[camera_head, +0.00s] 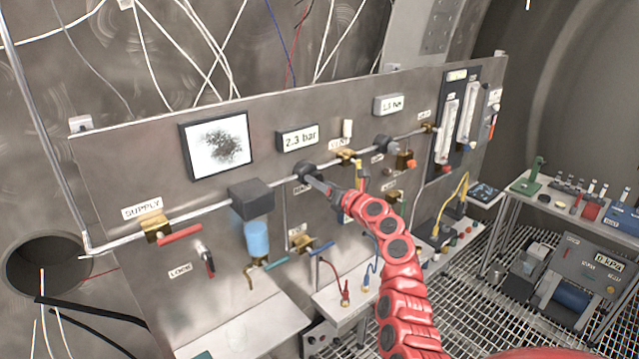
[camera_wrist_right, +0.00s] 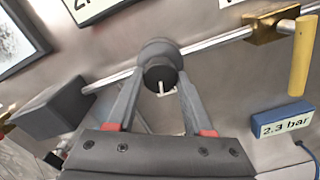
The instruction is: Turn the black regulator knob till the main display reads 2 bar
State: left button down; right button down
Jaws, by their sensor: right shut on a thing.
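The black regulator knob (camera_head: 306,170) sits on the horizontal pipe of the steel panel, under the main display (camera_head: 298,138), which reads 2.3 bar. In the right wrist view the knob (camera_wrist_right: 160,72) shows a white pointer mark on its face. My right gripper (camera_head: 316,181) is shut on the knob, one finger on each side. The right wrist view shows the fingers of my right gripper (camera_wrist_right: 159,90) touching its sides. A small blue meter (camera_wrist_right: 284,124) right of it also reads 2.3 bar. My left gripper is not in view.
A grey block with a blue filter bowl (camera_head: 257,238) hangs left of the knob. Brass valves with coloured handles line the pipe, including the red supply handle (camera_head: 180,234). A shelf (camera_head: 245,325) juts out below the panel. A bench with tools (camera_head: 570,200) stands at right.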

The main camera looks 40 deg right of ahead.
jog(key=shift+f+m, duration=0.15)
jog(key=shift+m, duration=0.35)
jog(key=shift+c, duration=1.5)
grip_release()
jog(key=shift+s, duration=0.1)
jog(key=s+d+b, duration=0.1)
jog(key=s+b, duration=0.5)
jog(key=s, duration=1.1)
jog(key=shift+d, duration=0.15)
